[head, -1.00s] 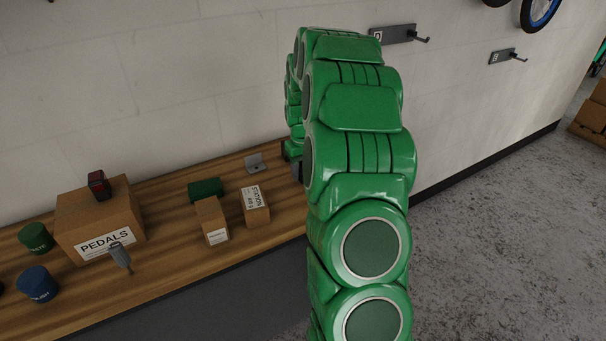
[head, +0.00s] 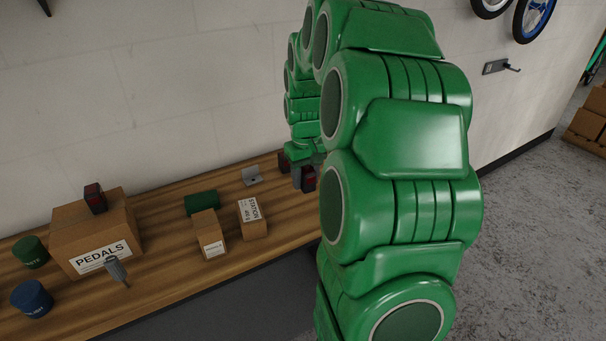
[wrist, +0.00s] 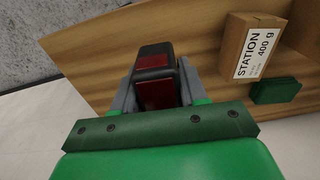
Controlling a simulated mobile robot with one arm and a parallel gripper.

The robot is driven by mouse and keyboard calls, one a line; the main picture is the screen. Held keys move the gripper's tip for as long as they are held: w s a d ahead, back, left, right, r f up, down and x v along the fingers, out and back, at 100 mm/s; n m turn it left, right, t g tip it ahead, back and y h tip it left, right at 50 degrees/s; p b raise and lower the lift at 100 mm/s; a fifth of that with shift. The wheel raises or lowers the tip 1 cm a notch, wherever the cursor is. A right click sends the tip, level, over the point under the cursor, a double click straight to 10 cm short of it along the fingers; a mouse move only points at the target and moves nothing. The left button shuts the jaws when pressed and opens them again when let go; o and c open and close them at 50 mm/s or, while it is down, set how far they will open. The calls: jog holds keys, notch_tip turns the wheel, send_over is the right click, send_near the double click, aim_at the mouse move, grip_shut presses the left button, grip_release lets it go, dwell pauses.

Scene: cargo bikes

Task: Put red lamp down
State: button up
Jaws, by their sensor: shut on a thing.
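My gripper (head: 302,178) is low at the right part of the wooden bench, shut on a dark lamp with red panels (head: 309,179). In the wrist view the lamp (wrist: 155,92) sits between the two grey fingers of my gripper (wrist: 157,90), with the bench behind it. A dark red piece (head: 283,161) shows left of the fingers; I cannot tell whether it is part of the held lamp or a separate one. Whether the lamp touches the bench is unclear. Another red lamp (head: 95,198) stands on the PEDALS box (head: 98,240).
The wall is close behind.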

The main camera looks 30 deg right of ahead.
jog(key=shift+s+a+r, duration=0.25)
jog(key=shift+s+r, duration=0.05)
jog(key=shift+s, duration=0.4)
jog(key=shift+s+a+r, duration=0.25)
jog(key=shift+s+r, duration=0.1)
jog(key=shift+s, duration=0.3)
jog(key=shift+s+a+r, duration=0.25)
jog(key=shift+s+r, duration=0.05)
jog(key=shift+s, duration=0.4)
jog(key=w+a+r+n, duration=0.2)
jog(key=w+a, duration=0.2)
jog(key=a, duration=0.4)
jog(key=w+a+r+n, duration=0.2)
jog(key=w+a+r, duration=0.1)
jog(key=a, duration=0.5)
jog(key=w+a+r+n, duration=0.15)
jog(key=w+a, duration=0.25)
jog(key=a, duration=0.5)
jog(key=s+a+r+n, duration=0.2)
jog(key=a+r, duration=0.1)
jog(key=a, duration=0.9)
jog(key=s+a+r+n, duration=0.2)
jog(key=a+r, duration=0.1)
jog(key=a, duration=0.8)
send_over(73, 222)
jog(key=shift+f, duration=6.65)
